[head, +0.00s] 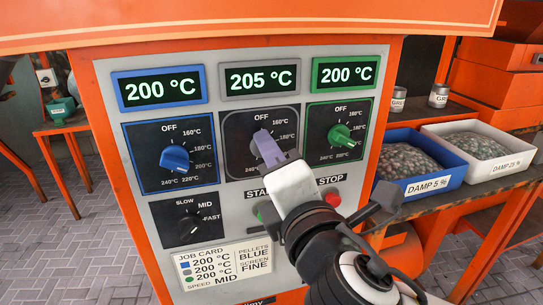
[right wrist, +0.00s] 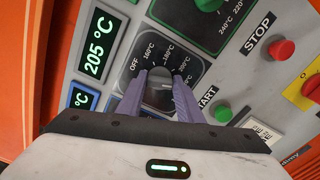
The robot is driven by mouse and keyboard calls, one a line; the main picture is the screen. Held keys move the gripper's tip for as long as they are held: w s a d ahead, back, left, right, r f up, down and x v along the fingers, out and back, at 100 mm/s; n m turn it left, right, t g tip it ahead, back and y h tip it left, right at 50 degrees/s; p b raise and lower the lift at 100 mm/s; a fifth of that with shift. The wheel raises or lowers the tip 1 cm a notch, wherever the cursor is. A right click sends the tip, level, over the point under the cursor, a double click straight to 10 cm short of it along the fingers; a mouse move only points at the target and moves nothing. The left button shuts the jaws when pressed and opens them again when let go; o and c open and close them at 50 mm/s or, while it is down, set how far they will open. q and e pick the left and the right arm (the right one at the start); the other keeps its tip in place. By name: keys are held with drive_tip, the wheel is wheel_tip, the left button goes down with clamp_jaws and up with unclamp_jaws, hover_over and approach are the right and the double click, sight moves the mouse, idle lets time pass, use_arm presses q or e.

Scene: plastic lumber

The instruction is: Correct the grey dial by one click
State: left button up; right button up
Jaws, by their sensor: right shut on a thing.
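The grey dial (right wrist: 160,95) sits in the middle panel of the orange machine, under a display (head: 260,77) reading 205 °C. My right gripper (head: 266,146) reaches up to it from below. In the right wrist view its two purple fingers lie on either side of the dial, shut on it. In the head view the fingers hide most of the dial, so its pointer is unclear. The job card (head: 222,264) lists 200 °C for blue, grey and green, and speed MID. My left gripper is not in view.
The blue dial (head: 175,158) and green dial (head: 341,135) flank the grey one; both displays read 200 °C. A black speed dial (head: 197,224) is lower left. A red STOP button (head: 332,198) is close to my right wrist. Pellet trays stand on the right table.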

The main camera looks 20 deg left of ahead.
idle(0.4)
drive_tip(key=o, duration=1.1)
drive_tip(key=v, duration=1)
drive_tip(key=shift+s+d+b, duration=0.1)
drive_tip(key=shift+d+b, duration=0.05)
drive_tip(key=shift+b, duration=0.2)
